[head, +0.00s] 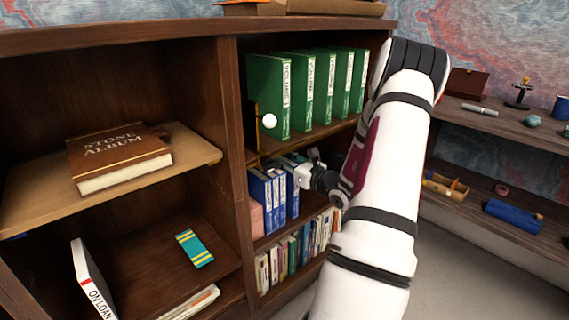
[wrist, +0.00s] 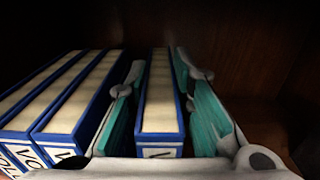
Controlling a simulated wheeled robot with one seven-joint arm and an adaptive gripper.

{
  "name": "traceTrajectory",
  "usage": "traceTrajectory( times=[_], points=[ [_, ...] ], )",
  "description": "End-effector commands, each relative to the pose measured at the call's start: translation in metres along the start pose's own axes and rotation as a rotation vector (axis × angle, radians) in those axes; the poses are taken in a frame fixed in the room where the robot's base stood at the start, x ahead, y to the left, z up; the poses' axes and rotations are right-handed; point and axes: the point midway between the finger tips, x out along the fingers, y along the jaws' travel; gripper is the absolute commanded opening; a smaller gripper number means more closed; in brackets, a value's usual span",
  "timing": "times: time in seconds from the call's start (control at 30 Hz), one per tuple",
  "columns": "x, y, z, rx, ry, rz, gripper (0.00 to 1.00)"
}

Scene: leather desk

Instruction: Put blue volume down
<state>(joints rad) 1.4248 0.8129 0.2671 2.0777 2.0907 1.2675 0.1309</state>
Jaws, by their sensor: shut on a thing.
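Several blue volumes (head: 262,203) stand upright on the middle shelf of the right-hand bookcase bay. In the wrist view, one blue volume (wrist: 160,105) stands upright between the teal-padded fingers of my gripper (wrist: 161,70), which is shut on it. Other blue volumes (wrist: 75,105) stand just left of the left finger, with a gap to the held one. In the head view my gripper (head: 308,178) is at the right end of the blue row, partly hidden by its own wrist. I cannot tell whether the held volume touches the shelf.
Green volumes (head: 268,95) stand on the shelf above, and mixed books (head: 290,255) fill the shelf below. A dark panel (wrist: 245,60) lies right of my gripper. A brown album (head: 115,155) lies in the left bay. A side shelf (head: 500,115) with small objects is at the right.

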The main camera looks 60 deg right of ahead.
Motion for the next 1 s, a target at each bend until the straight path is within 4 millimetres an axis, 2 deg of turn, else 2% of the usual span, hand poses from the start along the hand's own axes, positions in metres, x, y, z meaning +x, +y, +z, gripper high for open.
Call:
traceTrajectory(
  times=[0.3,0.33,0.37,0.73,0.87,1.0],
  points=[
    [0.000,0.000,-0.002,-0.001,-0.003,0.000,0.00],
    [0.000,0.000,-0.003,-0.001,0.000,0.000,0.26],
    [0.000,0.000,-0.002,-0.001,0.000,0.000,0.30],
    [0.000,0.000,0.002,-0.001,-0.001,0.000,0.30],
    [-0.016,-0.001,0.002,0.000,0.003,-0.001,0.30],
    [-0.043,-0.001,0.002,0.001,0.002,-0.003,0.30]
  ],
)
